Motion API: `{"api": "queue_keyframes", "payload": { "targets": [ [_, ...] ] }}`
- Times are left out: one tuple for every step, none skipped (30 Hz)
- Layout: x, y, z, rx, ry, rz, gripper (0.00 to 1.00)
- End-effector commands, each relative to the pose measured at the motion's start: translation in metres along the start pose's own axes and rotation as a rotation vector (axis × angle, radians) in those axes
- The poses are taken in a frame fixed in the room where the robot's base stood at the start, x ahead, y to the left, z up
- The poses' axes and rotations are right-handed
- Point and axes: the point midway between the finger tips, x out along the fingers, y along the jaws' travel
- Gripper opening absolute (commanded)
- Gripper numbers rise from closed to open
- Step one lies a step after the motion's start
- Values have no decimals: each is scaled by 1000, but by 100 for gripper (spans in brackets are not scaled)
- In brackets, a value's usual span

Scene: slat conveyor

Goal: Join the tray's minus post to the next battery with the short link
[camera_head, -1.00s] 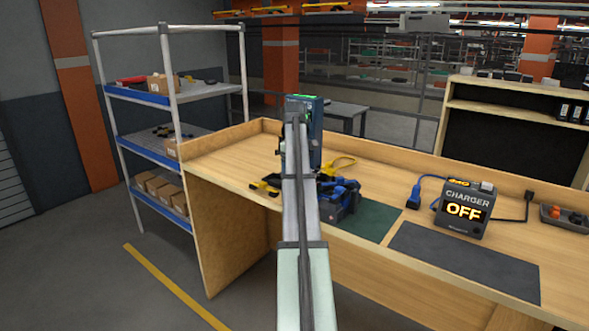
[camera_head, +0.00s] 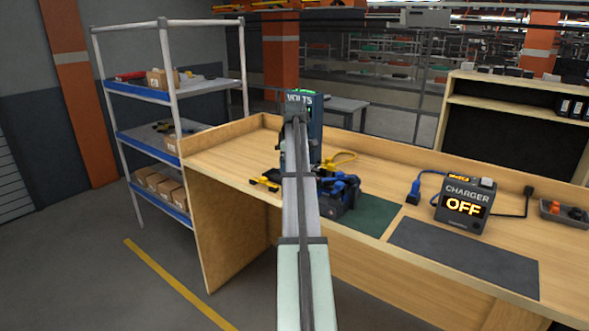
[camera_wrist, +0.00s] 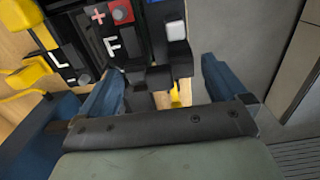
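In the head view, the dark battery tray (camera_head: 337,203) with blue parts on top stands on the bench, partly hidden by my arm. In the wrist view, a black battery face (camera_wrist: 122,48) carries white letters, a red plus sign and a red square post (camera_wrist: 122,12). My gripper (camera_wrist: 163,78) has its blue fingers spread apart, with small black blocks (camera_wrist: 160,78) between and beyond them. No clear grip on anything shows. A yellow piece (camera_wrist: 178,92) shows below the blocks. I cannot tell the short link or the minus post for certain. My gripper is hidden in the head view.
A blue VOLTS meter (camera_head: 313,125) stands behind my arm. Yellow clips (camera_head: 265,183) lie left of the tray, and a yellow cable (camera_head: 342,158) behind it. The charger (camera_head: 463,205) reads OFF. The green mat (camera_head: 372,218) and grey mat (camera_head: 465,258) have bare room.

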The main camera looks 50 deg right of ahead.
Motion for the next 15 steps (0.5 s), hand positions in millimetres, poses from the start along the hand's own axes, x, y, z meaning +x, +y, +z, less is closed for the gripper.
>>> {"api": "queue_keyframes", "payload": {
  "targets": [
    [0, 0, 0, 0, 0, 1, 100],
    [0, 0, 0, 0, 0, 1, 100],
    [0, 0, 0, 0, 0, 1, 100],
    [0, 1, 0, 0, 0, 1, 100],
    [0, 1, 0, 0, 0, 1, 100],
    [-1, 1, 0, 1, 0, 2, 100],
    [-2, 1, 0, 1, 0, 2, 100],
    [-3, 1, 0, 1, 1, 2, 100],
    [-5, 1, 0, 1, 1, 2, 100],
    [-7, 1, 0, 1, 1, 2, 100],
    [-9, 1, -1, 1, 1, 3, 100],
    [-13, 2, -1, 1, 1, 3, 100],
    [-17, 2, -1, 1, 2, 3, 100],
    [-20, 2, -1, 1, 2, 3, 100],
    [-26, 2, -1, 1, 1, 3, 100]
  ]
}}
